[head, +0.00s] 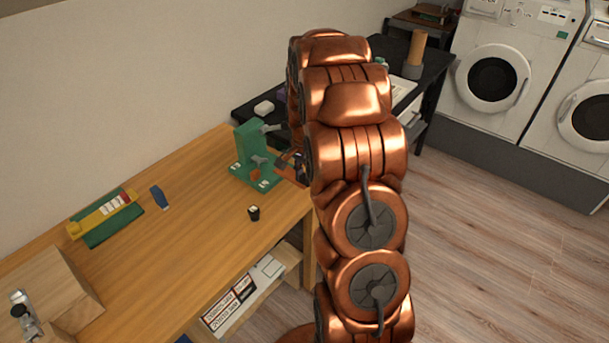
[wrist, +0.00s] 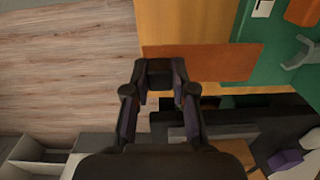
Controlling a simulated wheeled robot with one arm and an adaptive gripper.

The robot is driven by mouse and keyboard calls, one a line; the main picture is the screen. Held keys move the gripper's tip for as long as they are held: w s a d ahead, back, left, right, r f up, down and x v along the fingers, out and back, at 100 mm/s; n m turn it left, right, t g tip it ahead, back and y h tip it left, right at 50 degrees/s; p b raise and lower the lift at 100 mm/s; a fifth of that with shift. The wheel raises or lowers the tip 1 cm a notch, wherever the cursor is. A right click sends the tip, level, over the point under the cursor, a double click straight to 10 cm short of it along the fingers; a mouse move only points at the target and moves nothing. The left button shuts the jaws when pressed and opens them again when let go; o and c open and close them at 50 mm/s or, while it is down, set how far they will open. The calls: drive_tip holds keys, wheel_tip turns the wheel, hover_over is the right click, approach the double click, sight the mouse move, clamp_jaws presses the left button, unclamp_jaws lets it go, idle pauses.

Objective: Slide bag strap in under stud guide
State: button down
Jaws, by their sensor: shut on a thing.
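A flat brown strap (wrist: 222,62) lies across the wrist view, one end at my gripper (wrist: 160,82), which is shut on it. The strap's other end overlaps the edge of the green press base (wrist: 278,60). In the head view my gripper (head: 293,167) is just right of the green press (head: 247,145), and the arm partly hides it. A small orange-brown piece (wrist: 303,12) sits on the base, apart from the strap; it also shows in the head view (head: 256,175). A grey curved part (wrist: 297,55) stands over the base. I cannot tell which part is the stud guide.
The wooden bench (head: 190,235) holds a small black cup (head: 254,212), a blue item (head: 159,197) and a yellow-and-green tool (head: 103,216). A wooden box (head: 60,290) stands at front left. A black table (head: 240,115) adjoins behind. The bench middle is mostly clear.

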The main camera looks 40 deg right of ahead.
sight(287, 172)
drive_tip(key=shift+w+a+f, duration=0.2)
drive_tip(key=shift+w+f, duration=0.45)
drive_tip(key=shift+f, duration=0.15)
drive_tip(key=shift+w+a+f, duration=0.15)
drive_tip(key=shift+w+f, duration=0.5)
drive_tip(key=shift+f, duration=0.1)
drive_tip(key=shift+w+a+p, duration=0.2)
drive_tip(key=shift+w+p, duration=0.3)
drive_tip(key=shift+w, duration=0.5)
drive_tip(key=shift+w+a+p, duration=0.2)
drive_tip(key=shift+w+p, duration=0.25)
drive_tip(key=shift+w, duration=0.55)
drive_tip(key=shift+w+a+f, duration=0.2)
drive_tip(key=shift+w+f, duration=0.05)
drive_tip(key=shift+w, duration=0.45)
drive_tip(key=shift+w+a, duration=0.15)
drive_tip(key=shift+w, duration=0.5)
drive_tip(key=shift+w+b, duration=0.1)
drive_tip(key=shift+b, duration=0.35)
drive_tip(key=c, duration=0.9)
unclamp_jaws()
drive_tip(key=shift+r, duration=0.15)
